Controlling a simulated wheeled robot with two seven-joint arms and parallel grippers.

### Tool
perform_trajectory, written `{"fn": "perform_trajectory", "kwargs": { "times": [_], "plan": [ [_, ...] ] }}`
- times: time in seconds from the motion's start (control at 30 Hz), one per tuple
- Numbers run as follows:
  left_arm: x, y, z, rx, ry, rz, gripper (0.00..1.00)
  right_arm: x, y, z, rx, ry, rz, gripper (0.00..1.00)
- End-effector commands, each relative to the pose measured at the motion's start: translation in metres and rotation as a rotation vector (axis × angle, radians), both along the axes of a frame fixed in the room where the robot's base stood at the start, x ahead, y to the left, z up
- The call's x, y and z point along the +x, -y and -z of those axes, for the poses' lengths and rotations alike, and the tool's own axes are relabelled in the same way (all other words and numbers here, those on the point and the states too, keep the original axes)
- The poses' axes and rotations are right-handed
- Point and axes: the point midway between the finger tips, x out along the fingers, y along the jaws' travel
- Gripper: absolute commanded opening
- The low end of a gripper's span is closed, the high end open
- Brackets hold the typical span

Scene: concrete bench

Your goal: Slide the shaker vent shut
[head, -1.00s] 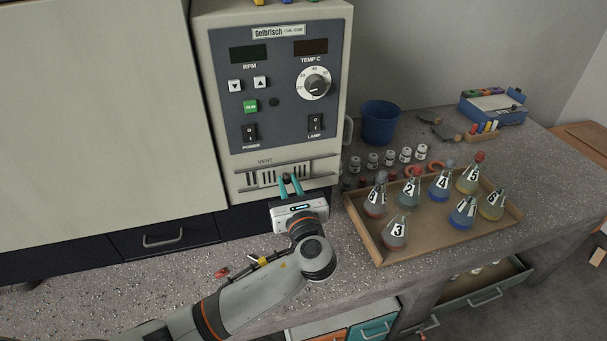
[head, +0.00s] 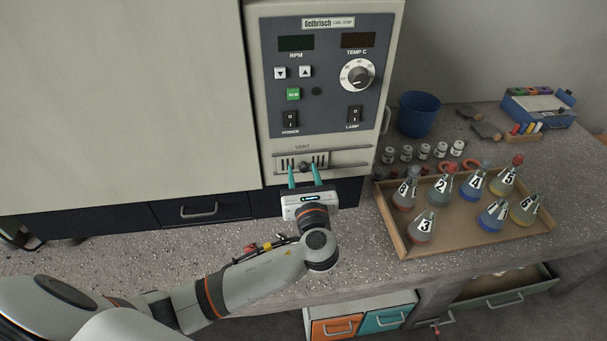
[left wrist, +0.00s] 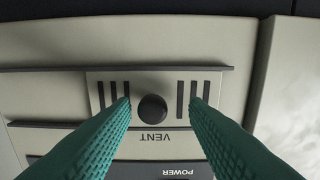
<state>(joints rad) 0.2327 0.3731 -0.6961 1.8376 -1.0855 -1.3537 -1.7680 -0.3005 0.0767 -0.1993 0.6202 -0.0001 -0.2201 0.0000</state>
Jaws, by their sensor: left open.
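The shaker (head: 330,75) is a grey cabinet with a dark control panel. Below the panel, a pale vent plate (head: 287,162) with dark slots and a round black knob (head: 305,167) sits between two horizontal rails. In the left wrist view, the picture is upside down; the knob (left wrist: 152,109) stands mid-plate, with slots on both sides (left wrist: 193,98). My left gripper (head: 304,171) is open with its teal fingers toward the vent. In the left wrist view its fingers (left wrist: 160,104) are on either side of the knob, with gaps on both sides. My right gripper is out of view.
A wooden tray (head: 393,226) with several numbered flasks stands on the bench to the right. Small vials (head: 424,150), a blue bin (head: 418,114) and a blue box (head: 540,108) are behind it. The speckled bench top (head: 150,255) is mostly clear at left.

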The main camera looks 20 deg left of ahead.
Motion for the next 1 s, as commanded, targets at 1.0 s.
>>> {"fn": "perform_trajectory", "kwargs": {
  "times": [1.0],
  "plan": [
    [-0.100, 0.066, 0.000, 0.000, 0.000, -0.002, 0.41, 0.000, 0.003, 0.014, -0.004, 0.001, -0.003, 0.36]
  ]
}}
